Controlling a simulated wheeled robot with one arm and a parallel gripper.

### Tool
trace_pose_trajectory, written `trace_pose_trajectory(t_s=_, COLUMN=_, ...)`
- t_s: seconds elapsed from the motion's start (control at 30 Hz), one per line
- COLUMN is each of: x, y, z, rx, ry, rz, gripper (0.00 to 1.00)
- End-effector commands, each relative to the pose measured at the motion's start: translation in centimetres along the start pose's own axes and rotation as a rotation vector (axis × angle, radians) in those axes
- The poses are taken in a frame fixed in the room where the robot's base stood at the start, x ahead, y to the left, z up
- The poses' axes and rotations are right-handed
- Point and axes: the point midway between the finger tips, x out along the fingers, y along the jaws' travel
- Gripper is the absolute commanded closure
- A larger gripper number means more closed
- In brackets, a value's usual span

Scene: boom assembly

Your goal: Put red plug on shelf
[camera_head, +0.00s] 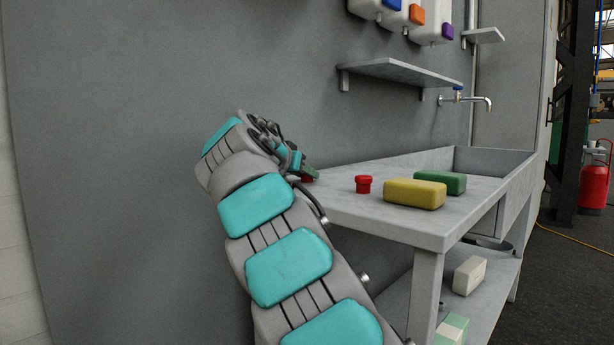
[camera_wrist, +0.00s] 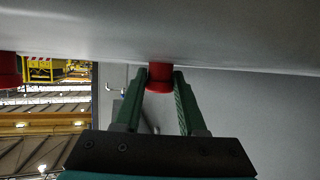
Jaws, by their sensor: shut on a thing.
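My gripper (camera_head: 308,170) is at the left end of the grey table (camera_head: 390,224), low over its top. It is shut on a red plug (camera_wrist: 159,78), which sits between the green fingers (camera_wrist: 159,88) in the wrist view. The plug is at or very near the table surface; I cannot tell if it touches. In the head view only a bit of it shows under the fingers. A second red plug (camera_head: 363,185) stands upright on the table, to the right. A grey wall shelf (camera_head: 405,71) hangs above the table and looks empty.
A yellow block (camera_head: 414,194) and a green block (camera_head: 441,181) lie right of the second plug. A tap (camera_head: 470,100) juts from the wall near a sink (camera_head: 495,160). Dispensers (camera_head: 432,30) hang above the wall shelf.

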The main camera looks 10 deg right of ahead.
Motion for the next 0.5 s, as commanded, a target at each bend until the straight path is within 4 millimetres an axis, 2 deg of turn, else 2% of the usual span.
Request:
trace_pose_trajectory(t_s=0.03, x=0.01, y=0.00, z=0.01, rx=0.000, ry=0.000, rz=0.000, gripper=0.80)
trace_pose_trajectory(t_s=0.2, x=0.01, y=0.00, z=0.01, rx=0.000, ry=0.000, rz=0.000, gripper=0.99)
trace_pose_trajectory(t_s=0.5, x=0.01, y=0.01, z=0.01, rx=0.000, ry=0.000, rz=0.000, gripper=1.00)
